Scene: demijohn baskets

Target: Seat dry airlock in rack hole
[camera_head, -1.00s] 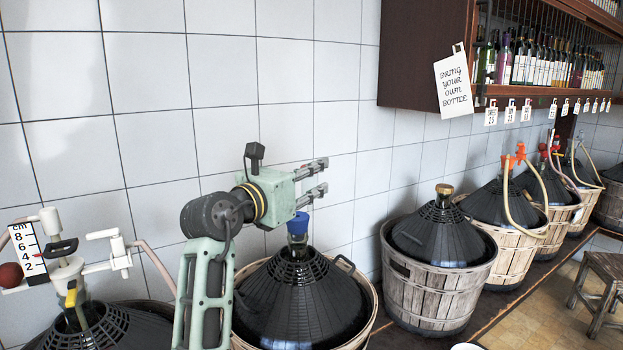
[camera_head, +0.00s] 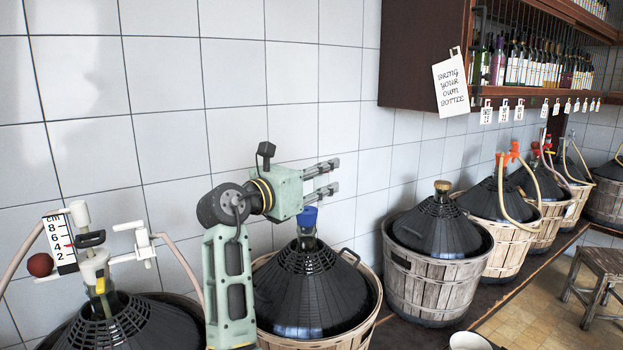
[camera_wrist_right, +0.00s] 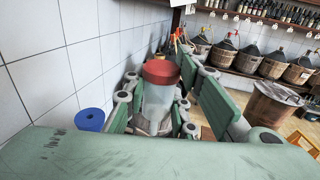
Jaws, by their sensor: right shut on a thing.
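My right gripper (camera_head: 322,178) is in front of the tiled wall, just above and to the right of the blue stopper (camera_head: 303,216) of a wicker-cased demijohn. In the right wrist view, a clear cylinder with a red cap, seemingly the airlock (camera_wrist_right: 159,95), stands upright between the fingers (camera_wrist_right: 158,112), which are shut on it. The blue stopper also shows in the wrist view (camera_wrist_right: 89,119), left of the fingers. My left gripper is not in view.
A demijohn at left carries a white fitting with a centimetre scale (camera_head: 60,240) and a red ball (camera_head: 40,265). More basketed demijohns (camera_head: 440,255) line the bench to the right. A dark bottle shelf (camera_head: 425,50) hangs at upper right. The tiled wall (camera_head: 150,100) is close behind the gripper.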

